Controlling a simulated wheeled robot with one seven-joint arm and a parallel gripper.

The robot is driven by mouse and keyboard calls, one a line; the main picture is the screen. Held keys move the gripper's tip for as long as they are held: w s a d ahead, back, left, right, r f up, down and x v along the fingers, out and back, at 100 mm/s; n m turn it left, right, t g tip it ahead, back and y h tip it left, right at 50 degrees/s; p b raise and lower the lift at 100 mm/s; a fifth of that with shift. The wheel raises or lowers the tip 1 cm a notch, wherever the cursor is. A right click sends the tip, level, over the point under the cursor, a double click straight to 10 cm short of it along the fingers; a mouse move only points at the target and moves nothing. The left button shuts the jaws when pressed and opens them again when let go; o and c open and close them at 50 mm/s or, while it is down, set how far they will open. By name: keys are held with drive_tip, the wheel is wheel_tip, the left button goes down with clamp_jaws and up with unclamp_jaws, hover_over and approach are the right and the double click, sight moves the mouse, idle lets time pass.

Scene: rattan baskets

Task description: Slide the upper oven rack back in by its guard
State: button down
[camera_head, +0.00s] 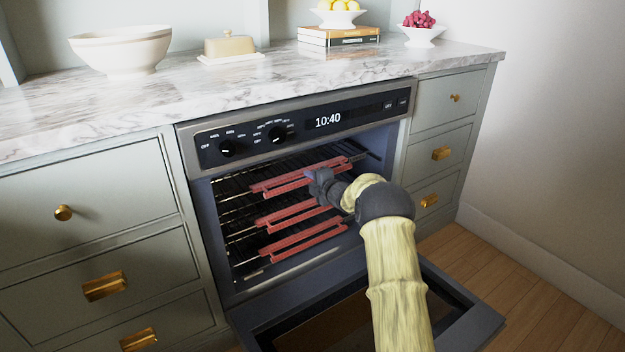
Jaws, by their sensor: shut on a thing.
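The oven (190,150) stands open, its door (462,300) folded down. Inside are three dark wire racks, one above another, each with a red guard along its front. The upper rack (235,178) has the top red guard (275,185). My gripper (318,186) is at this upper guard, right of its middle, and is shut on it. The fingertips are partly hidden by the gripper body and wrist. The middle guard (290,214) and lower guard (295,241) lie below. I cannot tell exactly how far the upper rack stands out.
My arm reaches over the open door. Drawers with brass handles flank the oven on the left (85,215) and right (445,125). The marble counter (240,85) above holds a white bowl (120,55), a butter dish (230,47), books (338,37) and fruit bowls. Wooden floor (530,265) is clear at right.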

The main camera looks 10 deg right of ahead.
drive_tip(key=shift+w+a+r, duration=0.15)
drive_tip(key=shift+r, duration=0.2)
drive_tip(key=c, duration=1.6)
unclamp_jaws()
drive_tip(key=shift+w+f, duration=0.1)
drive_tip(key=shift+o, duration=1.3)
drive_tip(key=shift+w+f, duration=0.1)
drive_tip(key=shift+f, duration=0.05)
drive_tip(key=p+v, duration=0.5)
drive_tip(key=v, duration=1.2)
drive_tip(key=shift+s, duration=0.25)
